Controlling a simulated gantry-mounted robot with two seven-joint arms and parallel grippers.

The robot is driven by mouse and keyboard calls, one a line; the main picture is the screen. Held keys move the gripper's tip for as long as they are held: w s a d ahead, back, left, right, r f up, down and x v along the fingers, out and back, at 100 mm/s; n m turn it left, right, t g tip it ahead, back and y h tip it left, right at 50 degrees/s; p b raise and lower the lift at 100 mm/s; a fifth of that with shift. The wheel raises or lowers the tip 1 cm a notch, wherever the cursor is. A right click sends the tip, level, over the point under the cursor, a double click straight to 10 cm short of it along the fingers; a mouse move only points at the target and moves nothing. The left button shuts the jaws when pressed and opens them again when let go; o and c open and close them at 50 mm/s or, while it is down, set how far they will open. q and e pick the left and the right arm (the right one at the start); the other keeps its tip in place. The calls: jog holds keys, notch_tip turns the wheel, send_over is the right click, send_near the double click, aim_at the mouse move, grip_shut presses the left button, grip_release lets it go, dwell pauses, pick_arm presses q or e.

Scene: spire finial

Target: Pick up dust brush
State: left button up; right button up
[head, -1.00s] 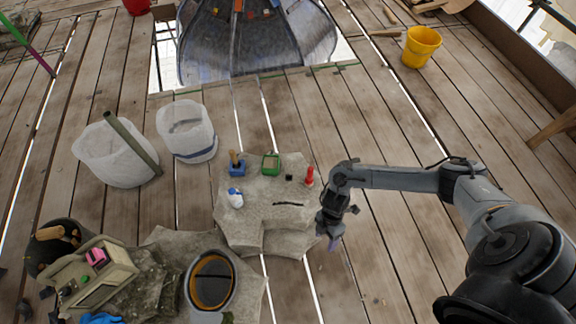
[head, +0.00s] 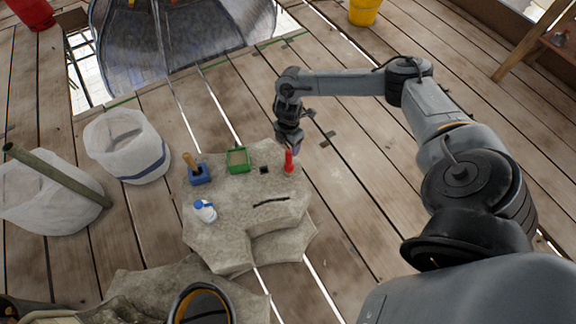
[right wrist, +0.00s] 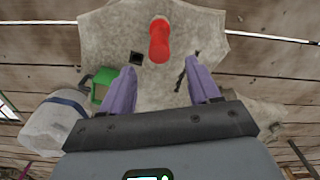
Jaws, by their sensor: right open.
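A small blue item with an upright wooden handle (head: 196,172), which looks like the dust brush, stands at the upper left of a pale stone slab (head: 225,245); I cannot confirm its bristles. A red upright item (head: 289,162) stands near the slab's upper right edge. My right gripper (head: 295,148) is just above and behind the red item in the head view. In the right wrist view its purple fingers (right wrist: 162,86) are spread and empty. The red item (right wrist: 159,40) shows ahead, between the finger lines, with no visible contact. My left gripper is not in view.
The slab also holds a green tray (head: 237,170), a small black block (head: 264,170), a thin dark strip (head: 271,201) and a white bottle with blue cap (head: 205,211). White buckets (head: 127,148) stand left. Plank floor right of the slab is mostly clear.

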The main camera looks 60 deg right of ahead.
aim_at(289, 153)
jog(key=f, duration=0.1)
jog(key=f+b, duration=0.1)
jog(key=f, duration=0.2)
jog(key=shift+s+a, duration=0.1)
jog(key=shift+s, duration=0.2)
jog(key=shift+w+f+b, duration=0.2)
jog(key=shift+f+b, duration=0.3)
jog(key=shift+b, duration=0.2)
jog(key=f+b, duration=0.2)
jog(key=f, duration=0.1)
jog(key=f+b, duration=0.1)
jog(key=shift+d+f, duration=0.15)
jog(key=shift+d, duration=0.1)
jog(key=shift+w, duration=0.1)
grip_shut()
